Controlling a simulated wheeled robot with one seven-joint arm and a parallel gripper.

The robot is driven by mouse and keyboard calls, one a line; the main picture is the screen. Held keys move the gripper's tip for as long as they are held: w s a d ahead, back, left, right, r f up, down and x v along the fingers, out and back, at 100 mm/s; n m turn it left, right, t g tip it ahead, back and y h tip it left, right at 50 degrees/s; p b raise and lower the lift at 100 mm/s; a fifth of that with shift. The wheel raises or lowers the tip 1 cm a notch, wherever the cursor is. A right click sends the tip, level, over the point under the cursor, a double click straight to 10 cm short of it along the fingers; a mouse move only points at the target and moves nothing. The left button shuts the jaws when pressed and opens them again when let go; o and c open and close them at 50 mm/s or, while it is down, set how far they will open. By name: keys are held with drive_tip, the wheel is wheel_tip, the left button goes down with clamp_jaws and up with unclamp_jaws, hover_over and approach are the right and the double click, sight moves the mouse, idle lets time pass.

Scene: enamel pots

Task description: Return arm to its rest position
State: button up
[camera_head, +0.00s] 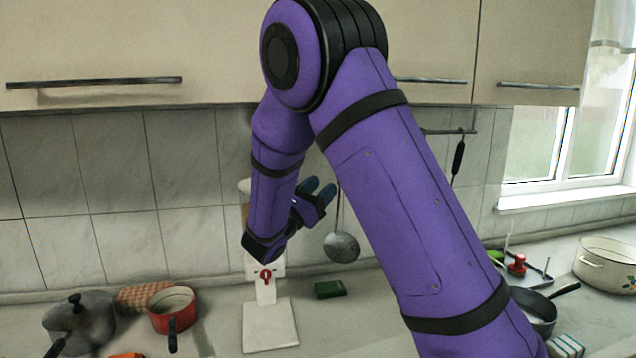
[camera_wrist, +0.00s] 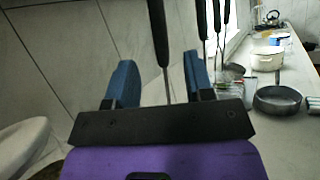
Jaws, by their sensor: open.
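My purple arm rises from the lower right of the head view, bends at a black elbow joint near the top, and its forearm hangs down in the middle. My gripper (camera_head: 322,190) is in front of the tiled wall, above the counter, with its blue fingers pointing up and to the right. In the wrist view my gripper (camera_wrist: 160,78) has its two blue fingers spread apart. A black-handled utensil hangs behind the space between them. Nothing is held in the fingers.
A white scale-like stand (camera_head: 270,325) is below the forearm. A red pan (camera_head: 172,305) and a dark lidded pot (camera_head: 80,322) are at left. A ladle (camera_head: 342,246) hangs beside my gripper. A white pot (camera_head: 606,265) is at right. Cabinets (camera_head: 130,50) are above.

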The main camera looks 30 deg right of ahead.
drive_tip(key=shift+a, duration=0.1)
drive_tip(key=s+d+m+g+y, duration=0.3)
drive_tip(key=s+m+g+y, duration=0.15)
drive_tip(key=s, duration=0.45)
drive_tip(key=s+d+m+g+y, duration=0.35)
drive_tip(key=s+m+y, duration=0.25)
drive_tip(key=s, duration=0.3)
drive_tip(key=s+a+r+m+t+y, duration=0.2)
drive_tip(key=s+a+m+t+y, duration=0.5)
drive_tip(key=s+a+y, duration=0.5)
drive_tip(key=shift+s+a+m+t, duration=0.25)
drive_tip(key=shift+s+m+t, duration=0.15)
drive_tip(key=shift+s+m, duration=0.55)
